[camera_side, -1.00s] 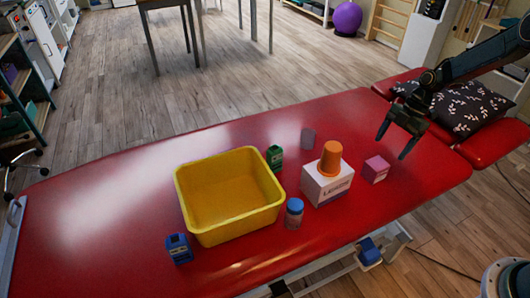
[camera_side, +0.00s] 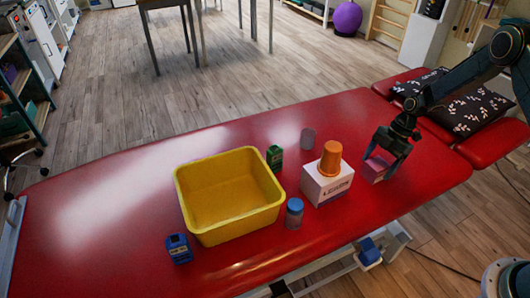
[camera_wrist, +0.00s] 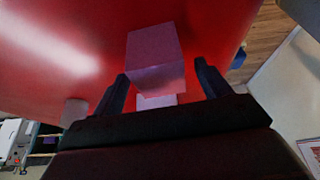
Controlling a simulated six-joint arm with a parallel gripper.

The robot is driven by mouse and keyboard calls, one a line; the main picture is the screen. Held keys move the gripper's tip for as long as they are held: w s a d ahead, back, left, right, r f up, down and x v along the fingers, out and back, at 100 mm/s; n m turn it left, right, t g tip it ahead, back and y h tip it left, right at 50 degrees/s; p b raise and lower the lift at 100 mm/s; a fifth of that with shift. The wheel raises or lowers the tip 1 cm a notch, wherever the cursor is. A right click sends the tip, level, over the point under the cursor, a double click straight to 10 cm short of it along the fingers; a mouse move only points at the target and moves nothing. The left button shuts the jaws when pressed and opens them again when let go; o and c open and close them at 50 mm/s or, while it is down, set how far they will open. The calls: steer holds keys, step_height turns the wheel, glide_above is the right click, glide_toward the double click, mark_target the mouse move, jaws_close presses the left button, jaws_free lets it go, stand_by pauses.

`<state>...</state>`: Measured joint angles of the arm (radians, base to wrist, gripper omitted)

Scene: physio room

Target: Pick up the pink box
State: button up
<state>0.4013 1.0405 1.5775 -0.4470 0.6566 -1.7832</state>
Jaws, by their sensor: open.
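The pink box (camera_side: 375,169) is a small cube on the red padded table, just right of a white box. My gripper (camera_side: 382,168) is down at the pink box, its fingers on either side of it. In the wrist view the pink box (camera_wrist: 154,55) sits between and beyond the two open fingers (camera_wrist: 160,85), with a visible gap on each side. The fingers partly hide the box in the side view.
The white box (camera_side: 325,184) with an orange cup (camera_side: 330,158) on top stands close on the left. A grey cylinder (camera_side: 307,139), a blue-lidded jar (camera_side: 294,213), a green item (camera_side: 274,157), a yellow bin (camera_side: 228,232) and a blue item (camera_side: 178,248) lie farther left on the red table (camera_side: 100,215).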

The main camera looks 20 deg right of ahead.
steer(key=shift+x, duration=1.45)
steer(key=c, duration=1.1)
